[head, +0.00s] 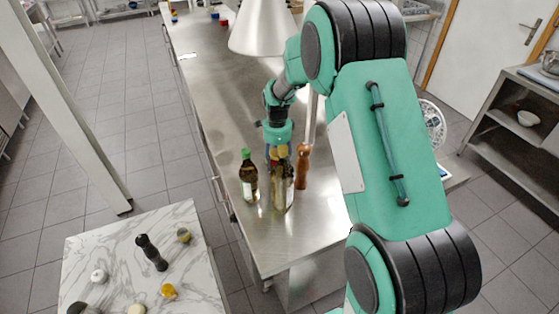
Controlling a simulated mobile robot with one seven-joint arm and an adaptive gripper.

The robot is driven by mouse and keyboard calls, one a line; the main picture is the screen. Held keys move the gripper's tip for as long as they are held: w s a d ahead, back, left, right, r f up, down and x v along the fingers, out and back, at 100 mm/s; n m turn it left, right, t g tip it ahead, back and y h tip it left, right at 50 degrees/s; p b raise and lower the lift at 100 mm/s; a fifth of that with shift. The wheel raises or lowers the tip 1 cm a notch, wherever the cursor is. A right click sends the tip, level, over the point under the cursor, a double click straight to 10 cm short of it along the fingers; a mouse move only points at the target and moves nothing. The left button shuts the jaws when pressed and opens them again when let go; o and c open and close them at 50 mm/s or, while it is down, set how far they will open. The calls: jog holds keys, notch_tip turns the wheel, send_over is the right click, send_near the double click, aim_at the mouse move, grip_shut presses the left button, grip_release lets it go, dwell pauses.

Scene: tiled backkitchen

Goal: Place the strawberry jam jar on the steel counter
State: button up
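The steel counter (220,110) runs from the front middle to the far left in the head view. My gripper (278,156) points down over the counter, just behind a tall bottle of yellowish liquid (282,188). The bottle partly covers the fingertips, so I cannot tell whether they are open, shut or holding something. I cannot pick out a strawberry jam jar for certain. A small red item (223,22) stands far back on the counter, too small to identify.
A green-capped bottle (248,180) and a wooden mill (302,168) stand beside the tall bottle. A lamp shade (262,30) hangs over the counter.

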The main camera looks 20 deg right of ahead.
jog(key=o, duration=1.7)
jog(key=shift+f, duration=0.1)
jog(key=shift+c, duration=0.2)
jog(key=shift+r+p, duration=0.45)
jog(key=shift+r, duration=1.7)
